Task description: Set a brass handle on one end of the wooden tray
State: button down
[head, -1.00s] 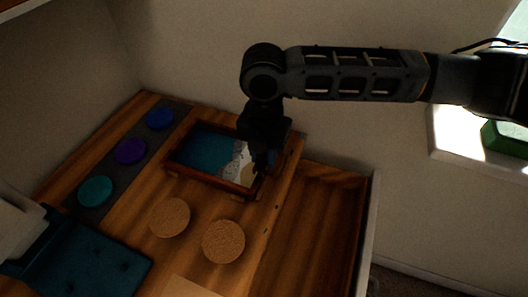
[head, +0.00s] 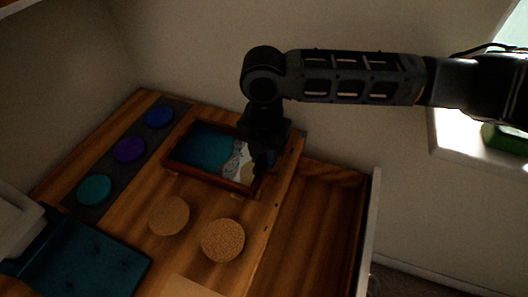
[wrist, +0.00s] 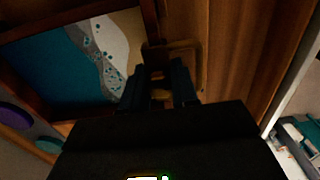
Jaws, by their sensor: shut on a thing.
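The wooden tray (head: 208,181) lies on the wooden worktop, with a dark reddish rim around a teal, white and sand-coloured inside. Its rim also shows at the upper left of the wrist view (wrist: 150,22). My gripper (head: 259,172) is low at the tray's right end. In the wrist view my gripper (wrist: 160,88) is shut on a brass handle (wrist: 201,66), a thin bent bar beside the tray's end wall. The fingers hide part of the handle. I cannot tell whether the handle touches the wall.
Blue, purple and teal discs (head: 129,150) lie on a dark strip at left. Two round cork-coloured discs (head: 222,240) lie in front of the tray. A dark teal mat (head: 85,262) is at front left. An open wooden drawer (head: 318,225) is at right, mostly empty.

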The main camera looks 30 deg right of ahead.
jog(key=shift+f, duration=0.7)
dwell(1.7)
jog(key=c, duration=0.8)
grip_release()
jog(key=shift+r, duration=0.1)
notch_tip(320, 180, up, 8)
jog(key=p, duration=0.6)
